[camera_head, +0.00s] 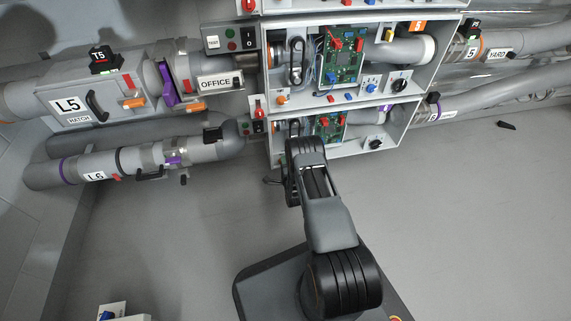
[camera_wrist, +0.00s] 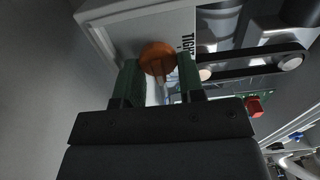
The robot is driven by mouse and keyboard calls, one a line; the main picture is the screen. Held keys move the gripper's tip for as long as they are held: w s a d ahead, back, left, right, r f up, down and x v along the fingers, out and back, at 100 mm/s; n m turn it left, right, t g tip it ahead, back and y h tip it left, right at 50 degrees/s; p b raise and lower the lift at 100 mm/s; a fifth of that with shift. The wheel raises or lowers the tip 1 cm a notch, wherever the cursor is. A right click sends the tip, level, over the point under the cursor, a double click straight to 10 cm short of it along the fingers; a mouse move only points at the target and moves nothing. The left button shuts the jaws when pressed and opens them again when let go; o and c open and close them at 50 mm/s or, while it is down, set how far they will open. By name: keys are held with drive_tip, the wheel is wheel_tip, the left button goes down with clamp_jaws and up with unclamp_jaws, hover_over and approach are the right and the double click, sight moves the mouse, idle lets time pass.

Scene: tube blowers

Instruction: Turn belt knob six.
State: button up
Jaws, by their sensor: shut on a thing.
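The orange belt knob (camera_wrist: 158,55) is in the wrist view, on a pale panel beside printed lettering that seems to begin "TIGH". My gripper (camera_wrist: 157,76) has its two green fingers on either side of the knob and is shut on it. A black belt (camera_wrist: 250,66) around pulleys lies just to the right. In the head view, my arm reaches to the lower open box (camera_head: 402,131), beside a pipe marked 6, and hides its front left corner. The knob and my fingertips cannot be made out there.
The upper box (camera_head: 437,78) holds a similar orange knob (camera_head: 281,100), a black belt (camera_head: 296,62) and a green circuit board (camera_head: 342,55). The lower box has a black dial (camera_head: 376,143). Pipes L5 (camera_head: 70,105) and L6 (camera_head: 97,177) run left. The floor at right is mostly clear.

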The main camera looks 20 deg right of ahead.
drive_tip(key=o, duration=0.6)
drive_tip(key=s+a+p, duration=0.1)
drive_tip(key=s, duration=0.3)
drive_tip(key=s+a+p, duration=0.1)
drive_tip(key=s+p, duration=0.1)
drive_tip(key=s, duration=0.3)
drive_tip(key=s+p, duration=0.2)
drive_tip(key=s, duration=0.2)
drive_tip(key=shift+s+a, duration=0.3)
drive_tip(key=shift+a, duration=0.1)
